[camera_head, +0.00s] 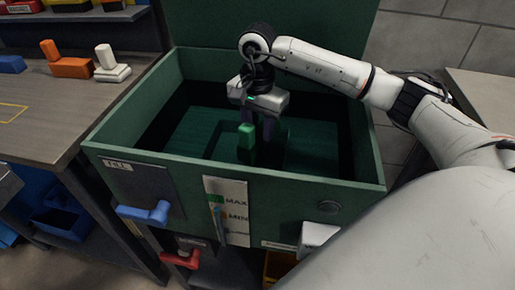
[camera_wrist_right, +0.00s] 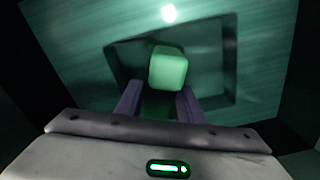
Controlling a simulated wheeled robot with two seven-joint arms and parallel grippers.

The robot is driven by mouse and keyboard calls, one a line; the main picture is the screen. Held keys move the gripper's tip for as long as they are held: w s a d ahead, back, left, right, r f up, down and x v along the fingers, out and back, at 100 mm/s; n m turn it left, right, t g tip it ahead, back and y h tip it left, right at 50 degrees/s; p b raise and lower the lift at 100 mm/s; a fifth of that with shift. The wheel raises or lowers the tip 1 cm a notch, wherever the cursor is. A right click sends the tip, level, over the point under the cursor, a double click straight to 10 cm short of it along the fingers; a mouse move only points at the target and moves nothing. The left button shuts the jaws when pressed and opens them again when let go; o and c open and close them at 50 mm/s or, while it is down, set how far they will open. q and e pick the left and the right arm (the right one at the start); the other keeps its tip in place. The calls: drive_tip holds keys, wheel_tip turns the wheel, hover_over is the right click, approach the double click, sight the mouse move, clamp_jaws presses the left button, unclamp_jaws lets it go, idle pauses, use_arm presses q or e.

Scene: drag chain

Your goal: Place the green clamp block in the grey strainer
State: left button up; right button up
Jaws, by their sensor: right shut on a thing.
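The green clamp block (camera_head: 246,136) is held upright inside the open green tank (camera_head: 290,180), in the middle of the head view. My right gripper (camera_head: 261,122) points down into the tank and is shut on the block. In the right wrist view the block (camera_wrist_right: 168,68) shows at the ends of the two purple fingers (camera_wrist_right: 160,95). Beyond the block is a dark square frame (camera_wrist_right: 228,72) around a green-lit inside; I cannot tell for sure that it is the grey strainer. No clearly grey strainer shows. My left gripper is not in view.
The tank walls stand around my right gripper, and its raised lid (camera_head: 270,25) is behind. A blue handle (camera_head: 144,212) and a red handle (camera_head: 181,259) stick out in front. A bench (camera_head: 50,125) at the left bears an orange block (camera_head: 68,62) and a white block (camera_head: 110,67).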

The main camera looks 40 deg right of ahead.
sight(258, 135)
drive_tip(key=shift+f, duration=1.75)
drive_tip(key=shift+f+b, duration=0.15)
drive_tip(key=shift+b, duration=0.15)
drive_tip(key=o, duration=1.3)
wheel_tip(258, 135, up, 12)
drive_tip(key=shift+r+p, duration=0.15)
drive_tip(key=shift+p, duration=0.6)
